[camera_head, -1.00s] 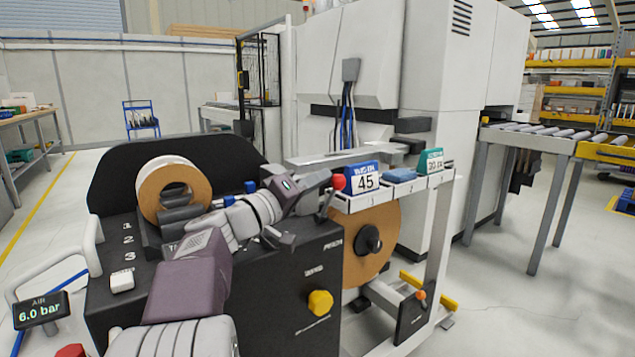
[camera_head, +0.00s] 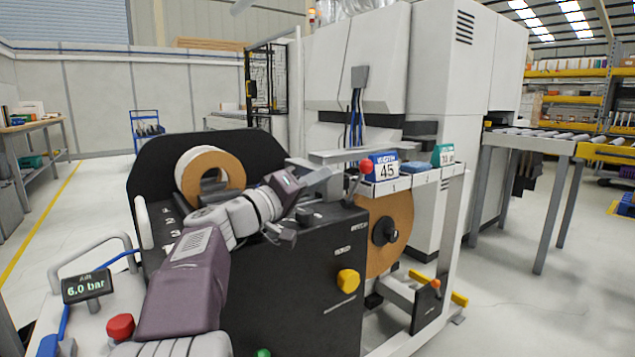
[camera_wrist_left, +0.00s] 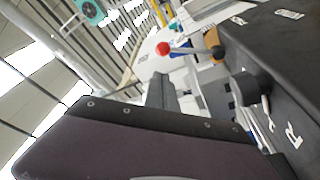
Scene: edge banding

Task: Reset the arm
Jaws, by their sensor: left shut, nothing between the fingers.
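My left gripper (camera_head: 318,178) is shut and empty. It is above the top of the black edge-banding unit (camera_head: 290,300), to the left of a lever with a red ball knob (camera_head: 366,166) and apart from it. My purple and grey left arm reaches in from the bottom left. In the left wrist view the gripper (camera_wrist_left: 162,92) shows only in part beyond the dark wrist housing, and the red knob (camera_wrist_left: 163,48) is past it. My right gripper is not in view.
A tape roll (camera_head: 232,170) sits on the unit behind my arm, and a larger brown roll (camera_head: 402,215) hangs at its right. A yellow knob (camera_head: 348,281) is on the front. A red button (camera_head: 120,327) is at lower left. Open floor (camera_head: 540,310) lies right.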

